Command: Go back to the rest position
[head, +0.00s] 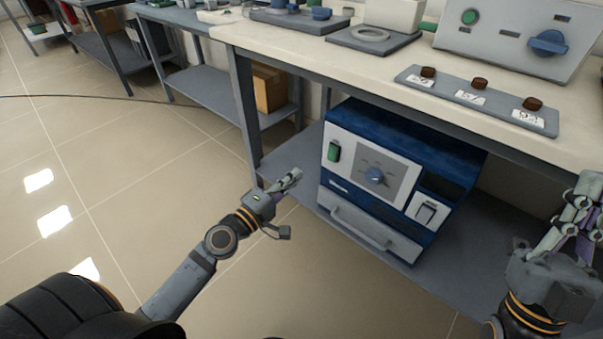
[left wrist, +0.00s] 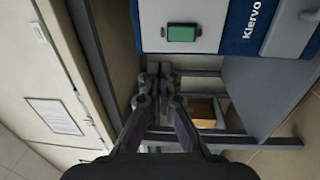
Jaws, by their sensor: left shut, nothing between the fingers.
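My left gripper (head: 291,178) is shut and empty, in front of the lower shelf and left of the blue and white muffle furnace (head: 345,177). In the left wrist view the fingertips of my left gripper (left wrist: 158,78) are together, below the furnace's white front (left wrist: 210,12) with its green switch (left wrist: 182,33). They look apart from the furnace. My right gripper (head: 578,215) is at the right edge, in front of the bench, partly cut off. I cannot tell whether its fingers are open or shut.
The furnace stands on the grey lower shelf (head: 303,162) under a pale bench top (head: 300,45). A grey strip (head: 470,98) with several brown pieces and number cards lies on the bench top. A cardboard box (head: 272,88) sits under the bench.

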